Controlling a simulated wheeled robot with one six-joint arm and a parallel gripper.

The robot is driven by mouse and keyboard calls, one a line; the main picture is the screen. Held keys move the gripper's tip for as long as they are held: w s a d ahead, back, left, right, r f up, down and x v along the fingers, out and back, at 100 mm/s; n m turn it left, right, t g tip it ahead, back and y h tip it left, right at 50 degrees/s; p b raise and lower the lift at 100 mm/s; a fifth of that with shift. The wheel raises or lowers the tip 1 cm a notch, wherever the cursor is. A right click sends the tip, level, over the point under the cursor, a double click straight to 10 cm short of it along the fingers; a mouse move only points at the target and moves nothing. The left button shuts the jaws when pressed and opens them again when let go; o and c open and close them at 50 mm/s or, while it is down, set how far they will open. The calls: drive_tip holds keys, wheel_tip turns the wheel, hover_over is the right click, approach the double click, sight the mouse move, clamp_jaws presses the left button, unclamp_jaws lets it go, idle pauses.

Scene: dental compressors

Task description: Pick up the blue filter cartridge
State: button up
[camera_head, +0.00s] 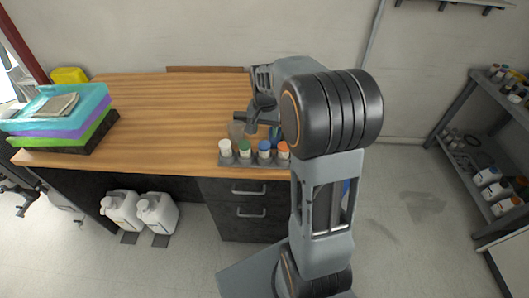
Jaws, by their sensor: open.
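A grey rack (254,161) stands at the front right edge of the wooden workbench. It holds a row of small containers with white, green, blue and orange tops. The blue-topped one (264,148) is third from the left and upright; it may be the blue filter cartridge, but I cannot tell for sure. A bluish item (275,133) shows just behind the row, partly hidden by my arm. My gripper (252,124) is over the bench, just behind and above the rack. It is open and holds nothing that I can see.
Coloured trays (62,117) are stacked on the bench's left end, near a yellow box (69,76). The middle of the bench top (165,110) is clear. White jugs (157,213) stand on the floor below. A shelf unit (487,150) with bottles stands at the right.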

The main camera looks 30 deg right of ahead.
sight(264, 144)
drive_tip(key=shift+w+f+p, duration=0.1)
drive_tip(key=shift+f+p, duration=0.3)
drive_tip(key=shift+f, duration=3.9)
drive_tip(key=shift+c, duration=0.5)
drive_tip(key=c, duration=0.6)
